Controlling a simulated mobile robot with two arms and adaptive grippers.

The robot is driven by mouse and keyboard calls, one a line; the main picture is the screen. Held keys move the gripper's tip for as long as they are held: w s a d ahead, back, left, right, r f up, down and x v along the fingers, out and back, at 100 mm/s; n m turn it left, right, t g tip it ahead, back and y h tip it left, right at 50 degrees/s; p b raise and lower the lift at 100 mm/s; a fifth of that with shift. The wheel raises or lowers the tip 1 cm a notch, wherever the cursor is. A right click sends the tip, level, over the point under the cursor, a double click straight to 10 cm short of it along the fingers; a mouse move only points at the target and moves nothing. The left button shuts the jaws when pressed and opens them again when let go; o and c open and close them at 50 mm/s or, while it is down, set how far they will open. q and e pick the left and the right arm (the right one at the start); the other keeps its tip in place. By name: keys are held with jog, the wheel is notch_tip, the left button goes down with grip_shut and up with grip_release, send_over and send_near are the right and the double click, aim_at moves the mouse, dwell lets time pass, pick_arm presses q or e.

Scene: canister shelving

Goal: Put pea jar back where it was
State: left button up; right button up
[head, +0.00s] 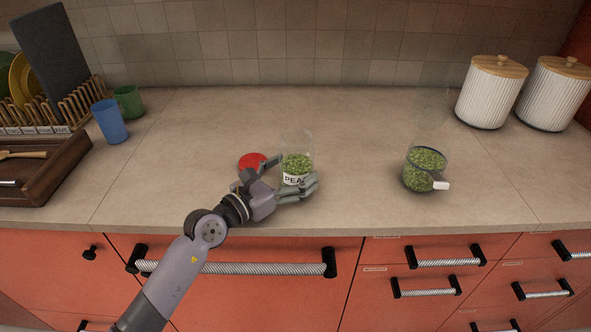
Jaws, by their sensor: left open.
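The pea jar (296,164) stands upright on the counter near the middle of the head view. It is clear, with green peas inside and a label that begins "PEA". My left gripper (296,187) is open at the jar's lower front, with its fingers around or beside the base; I cannot tell whether they touch it. A red round lid (252,161) lies on the counter just left of the jar, partly hidden by my gripper. My right gripper is not in view.
A clear measuring cup (424,170) with peas stands to the right. Two white ribbed canisters (491,92) with wooden lids stand at the back right. A blue cup (110,121), green cup (128,101) and dish rack (65,110) are at left. The counter's middle back is clear.

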pick_arm(q)
jog(key=b+v, duration=0.1)
jog(key=v, duration=0.9)
jog(key=shift+s+a+r, duration=0.1)
jog(key=shift+s+a, duration=0.3)
